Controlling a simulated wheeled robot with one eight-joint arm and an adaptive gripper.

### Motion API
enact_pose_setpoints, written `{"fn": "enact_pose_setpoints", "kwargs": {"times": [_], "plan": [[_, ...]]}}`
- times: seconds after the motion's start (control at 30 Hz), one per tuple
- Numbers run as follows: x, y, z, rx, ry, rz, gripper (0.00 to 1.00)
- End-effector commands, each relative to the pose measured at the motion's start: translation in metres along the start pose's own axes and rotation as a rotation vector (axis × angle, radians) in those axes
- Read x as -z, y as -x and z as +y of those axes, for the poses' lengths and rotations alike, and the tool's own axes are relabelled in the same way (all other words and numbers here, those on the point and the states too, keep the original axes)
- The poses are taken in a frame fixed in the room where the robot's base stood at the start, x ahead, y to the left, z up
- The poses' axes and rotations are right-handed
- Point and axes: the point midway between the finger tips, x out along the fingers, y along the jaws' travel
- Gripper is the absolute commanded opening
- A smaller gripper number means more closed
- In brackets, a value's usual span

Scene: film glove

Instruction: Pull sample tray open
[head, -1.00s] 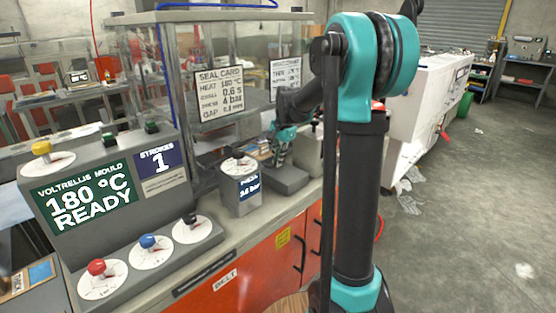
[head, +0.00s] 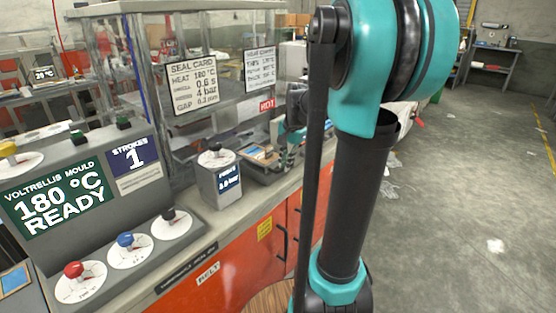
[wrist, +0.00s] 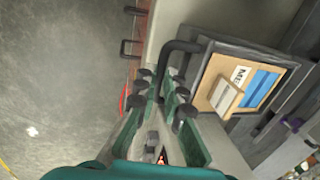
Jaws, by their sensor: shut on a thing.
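The sample tray (wrist: 281,58) is a dark-framed grey tray, standing out from the bench unit in the wrist view. It holds a tan board with a blue piece and a pale block. Its black bent handle (wrist: 177,47) reaches toward my gripper (wrist: 162,88), whose green fingers with dark pads are closed around the handle's bar. The far part of the bar is hidden between the fingers. In the head view the tray (head: 262,153) is small, beyond the pressure-dial box, with my gripper (head: 291,156) at its right side. My arm covers part of that area.
A grey dial box (head: 219,178) stands on the bench close to the tray. A control panel (head: 75,190) with knobs is at the left. Orange cabinet doors (head: 235,268) with black handles are below the bench edge. The concrete floor (head: 460,200) at right is clear.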

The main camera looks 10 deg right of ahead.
Motion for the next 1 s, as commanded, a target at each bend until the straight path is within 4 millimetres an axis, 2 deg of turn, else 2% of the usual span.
{"fn": "enact_pose_setpoints", "kwargs": {"times": [0.23, 0.27, 0.43, 0.77, 0.87, 1.0], "plan": [[0.000, 0.000, 0.000, 0.000, 0.000, 0.001, 0.00], [0.000, 0.000, 0.000, 0.000, 0.000, 0.001, 0.11], [0.000, 0.000, 0.000, 0.000, 0.000, 0.000, 0.31], [0.000, 0.002, 0.000, 0.000, 0.000, 0.000, 0.31], [0.000, 0.010, -0.001, 0.000, 0.000, 0.000, 0.31], [0.000, 0.031, 0.000, 0.000, -0.001, 0.000, 0.31]]}}
